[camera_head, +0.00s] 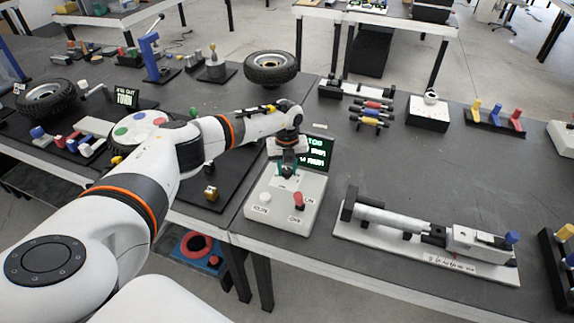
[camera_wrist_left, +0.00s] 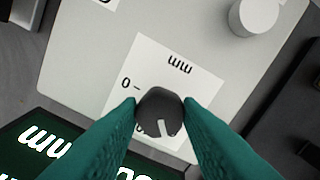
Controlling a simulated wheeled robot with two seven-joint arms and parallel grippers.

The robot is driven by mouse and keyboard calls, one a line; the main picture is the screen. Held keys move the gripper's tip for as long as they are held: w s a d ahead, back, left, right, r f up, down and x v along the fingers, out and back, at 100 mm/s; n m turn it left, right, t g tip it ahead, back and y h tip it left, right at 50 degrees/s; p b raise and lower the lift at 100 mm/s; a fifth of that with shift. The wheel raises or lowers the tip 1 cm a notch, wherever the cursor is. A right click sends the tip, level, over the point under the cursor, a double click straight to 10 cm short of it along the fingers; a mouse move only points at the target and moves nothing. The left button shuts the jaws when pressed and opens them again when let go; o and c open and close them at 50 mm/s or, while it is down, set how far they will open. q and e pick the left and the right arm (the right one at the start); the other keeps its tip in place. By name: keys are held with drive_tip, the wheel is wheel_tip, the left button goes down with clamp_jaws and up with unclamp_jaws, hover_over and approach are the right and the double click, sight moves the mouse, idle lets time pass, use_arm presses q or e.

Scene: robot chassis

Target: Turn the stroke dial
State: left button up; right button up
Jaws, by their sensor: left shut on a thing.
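The stroke dial (camera_wrist_left: 160,112) is a small dark knob with a pale pointer mark, on a white label with "mm" and "0" in the left wrist view. It sits on a light grey control box (camera_head: 262,197). My left gripper (camera_wrist_left: 160,108) has its two green fingers on both sides of the dial, shut on it. In the head view my left gripper (camera_head: 288,166) reaches down onto the back part of the box, and its fingers hide the dial there. My right gripper does not show.
A dark display (camera_head: 319,152) with green and white text stands behind the box. A white knob (camera_head: 265,198) and a red switch (camera_head: 299,199) are on the box's front. A cylinder assembly on a white base (camera_head: 470,268) lies to the right. Bare table lies between display and right-hand items.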

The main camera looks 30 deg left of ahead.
sight(287, 170)
use_arm(q)
drive_tip(key=shift+w+r+n, duration=0.1)
drive_tip(key=shift+n, duration=0.3)
drive_tip(key=o, duration=1)
wheel_tip(287, 170, up, 12)
drive_tip(key=shift+f+b, duration=0.1)
drive_tip(key=shift+b, duration=0.95)
